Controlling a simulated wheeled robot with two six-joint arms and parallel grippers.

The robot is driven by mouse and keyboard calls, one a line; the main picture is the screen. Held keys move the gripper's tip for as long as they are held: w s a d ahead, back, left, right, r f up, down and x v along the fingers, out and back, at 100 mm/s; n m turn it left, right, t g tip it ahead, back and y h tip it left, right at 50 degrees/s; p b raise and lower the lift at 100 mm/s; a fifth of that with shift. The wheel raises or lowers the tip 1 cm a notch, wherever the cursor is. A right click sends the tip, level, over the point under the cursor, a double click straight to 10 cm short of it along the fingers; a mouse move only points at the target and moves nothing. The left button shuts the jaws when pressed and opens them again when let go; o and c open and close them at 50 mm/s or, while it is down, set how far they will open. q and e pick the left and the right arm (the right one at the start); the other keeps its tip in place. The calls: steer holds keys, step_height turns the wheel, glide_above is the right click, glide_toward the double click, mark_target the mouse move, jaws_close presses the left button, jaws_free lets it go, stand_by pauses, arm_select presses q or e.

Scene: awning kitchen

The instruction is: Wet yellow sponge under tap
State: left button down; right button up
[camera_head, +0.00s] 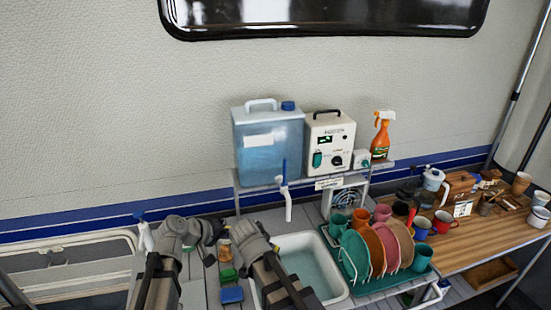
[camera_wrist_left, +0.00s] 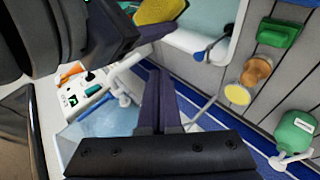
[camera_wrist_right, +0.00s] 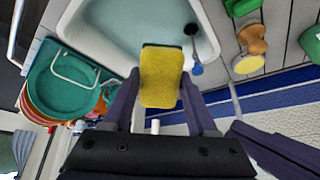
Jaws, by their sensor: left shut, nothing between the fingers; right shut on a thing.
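My right gripper (camera_wrist_right: 161,76) is shut on the yellow sponge (camera_wrist_right: 160,92). In the right wrist view the sponge appears against the pale sink basin (camera_wrist_right: 105,25); the sponge also shows at the top of the left wrist view (camera_wrist_left: 157,10). My left gripper (camera_wrist_left: 158,74) is shut and empty, with its fingers together, close beside the right gripper. The white tap (camera_head: 287,205) with a blue lever hangs below the water tank, over the sink's back edge (camera_head: 300,235). In the head view the sponge is hidden by my arms. I see no water running.
A green dish rack (camera_head: 362,287) with plates and cups stands right of the sink. The water tank (camera_head: 268,150) and a white control box (camera_head: 330,140) stand behind.

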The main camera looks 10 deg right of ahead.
arm_select(q)
steer(key=w+d+r+n+t+h, duration=0.2)
steer(key=w+d+r+h, duration=0.1)
steer(key=w+d+r, duration=0.25)
steer(key=n+t+h, duration=0.2)
steer(key=n+t, duration=0.1)
glide_toward(285, 172)
steer(key=a+r, duration=0.2)
steer(key=a, duration=0.1)
arm_select(e)
steer(key=shift+r, duration=0.1)
arm_select(q)
steer(key=w, duration=0.1)
steer(key=x, duration=1)
steer(key=shift+w+d+r, duration=0.15)
steer(key=shift+r, duration=0.2)
steer(key=shift+s, duration=0.9)
